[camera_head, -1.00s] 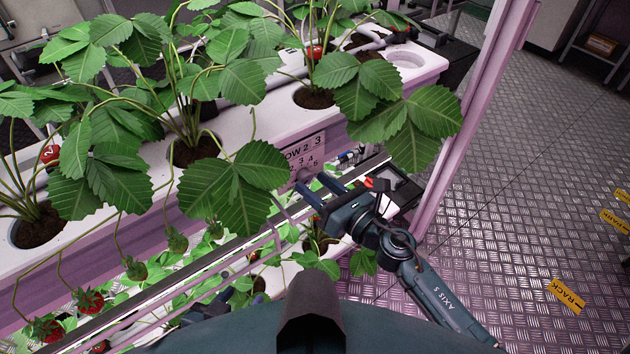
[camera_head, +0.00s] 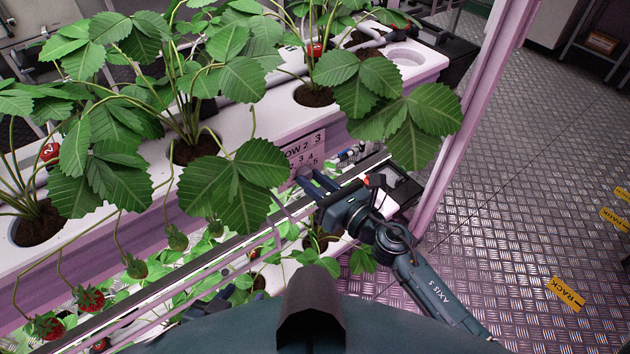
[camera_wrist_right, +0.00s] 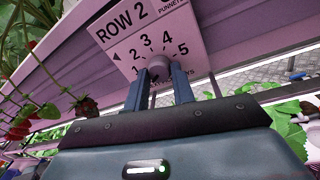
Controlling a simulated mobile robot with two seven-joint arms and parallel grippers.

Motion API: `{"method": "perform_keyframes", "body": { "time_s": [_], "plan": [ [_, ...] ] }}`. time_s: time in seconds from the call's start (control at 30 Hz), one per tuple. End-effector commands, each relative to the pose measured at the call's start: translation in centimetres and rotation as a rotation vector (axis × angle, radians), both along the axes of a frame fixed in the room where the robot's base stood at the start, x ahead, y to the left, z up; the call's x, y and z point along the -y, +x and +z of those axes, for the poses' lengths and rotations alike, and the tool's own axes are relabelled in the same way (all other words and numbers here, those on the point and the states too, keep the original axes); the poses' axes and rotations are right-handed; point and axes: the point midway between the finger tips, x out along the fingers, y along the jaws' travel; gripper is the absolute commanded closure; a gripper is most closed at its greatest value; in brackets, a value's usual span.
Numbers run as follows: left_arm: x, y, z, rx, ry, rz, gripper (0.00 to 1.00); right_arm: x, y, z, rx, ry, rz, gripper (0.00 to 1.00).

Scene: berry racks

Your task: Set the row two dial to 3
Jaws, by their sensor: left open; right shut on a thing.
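The row two dial (camera_wrist_right: 159,68) is a round knob on the white ROW 2 label plate (camera_wrist_right: 128,30), with the numbers 1 to 5 around it. My right gripper (camera_wrist_right: 158,82) has its two blue fingers on either side of the knob and is shut on it. The knob's pointer cannot be made out, so its setting is unclear. In the head view the label plate (camera_head: 305,150) is partly covered by a leaf, and my right gripper (camera_head: 311,181) reaches it from the lower right. My left gripper (camera_head: 230,299) is open, low in the head view, partly hidden by leaves and my body.
Strawberry plants (camera_head: 200,85) grow in the white trough (camera_head: 265,125), their leaves hanging close to the label. A pink post (camera_head: 465,125) stands right of my right arm. A lower row with a rail lies beneath. The metal floor (camera_head: 540,190) at right is open.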

Motion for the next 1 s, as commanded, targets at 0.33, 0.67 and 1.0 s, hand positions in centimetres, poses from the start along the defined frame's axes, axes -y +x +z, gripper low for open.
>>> {"method": "perform_keyframes", "body": {
  "time_s": [0.33, 0.67, 1.0],
  "plan": [
    [0.02, 0.08, -0.17, 0.003, 0.0, -0.002, 0.53, -0.01, -0.04, -0.14, -0.043, 0.059, 0.001, 0.98],
    [0.23, 0.21, -0.36, 0.015, -0.004, -0.007, 0.53, -0.09, -0.09, -0.28, -0.194, 0.265, 0.001, 0.98],
    [0.6, 0.37, -0.04, 0.033, -0.012, -0.016, 0.53, -0.17, -0.17, -0.31, -0.386, 0.529, 0.001, 0.98]
  ]
}}
